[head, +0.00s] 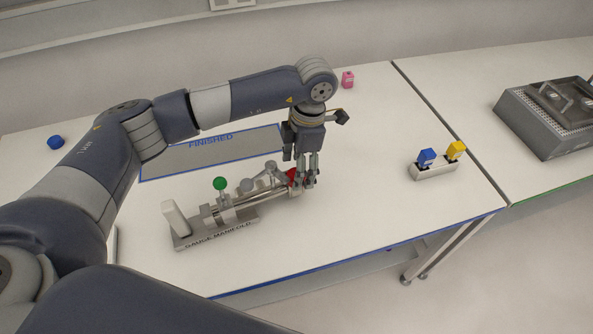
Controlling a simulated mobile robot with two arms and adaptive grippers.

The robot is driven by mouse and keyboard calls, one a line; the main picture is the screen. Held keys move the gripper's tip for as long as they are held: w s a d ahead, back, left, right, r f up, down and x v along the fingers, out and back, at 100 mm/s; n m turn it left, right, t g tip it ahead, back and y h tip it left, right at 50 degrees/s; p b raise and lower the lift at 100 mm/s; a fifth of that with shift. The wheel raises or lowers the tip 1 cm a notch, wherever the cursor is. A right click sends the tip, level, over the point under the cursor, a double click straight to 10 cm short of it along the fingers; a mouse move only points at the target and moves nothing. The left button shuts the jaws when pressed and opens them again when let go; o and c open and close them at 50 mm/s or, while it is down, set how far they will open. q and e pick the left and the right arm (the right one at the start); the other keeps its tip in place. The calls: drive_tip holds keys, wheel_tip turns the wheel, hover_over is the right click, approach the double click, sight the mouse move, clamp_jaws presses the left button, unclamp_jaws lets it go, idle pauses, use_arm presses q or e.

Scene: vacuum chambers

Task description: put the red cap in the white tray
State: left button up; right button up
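The red cap (292,174) is at the right end of the gauge manifold (215,236), partly hidden by gripper fingers. My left gripper (303,183) points down at that end, with its fingers at the red cap. I cannot tell whether they are closed on it. A small white tray-like holder (433,174) stands to the right, with a blue piece (426,158) and a yellow piece (456,150) upright in it. A white edge (113,243) shows at the left behind my arm; the rest of it is hidden. My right gripper is not in view.
A grey mat marked FINISHED (250,147) lies behind the manifold. A green knob (220,183) stands up from the manifold. A blue cap (56,142) and a pink piece (348,79) lie far back. A grey device (550,125) sits on the right table. The table's front right is clear.

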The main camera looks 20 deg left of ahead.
use_arm(q)
drive_tip(key=shift+a+f, duration=0.15)
drive_tip(key=shift+f, duration=0.9)
drive_tip(key=shift+s, duration=0.1)
drive_tip(key=c, duration=0.9)
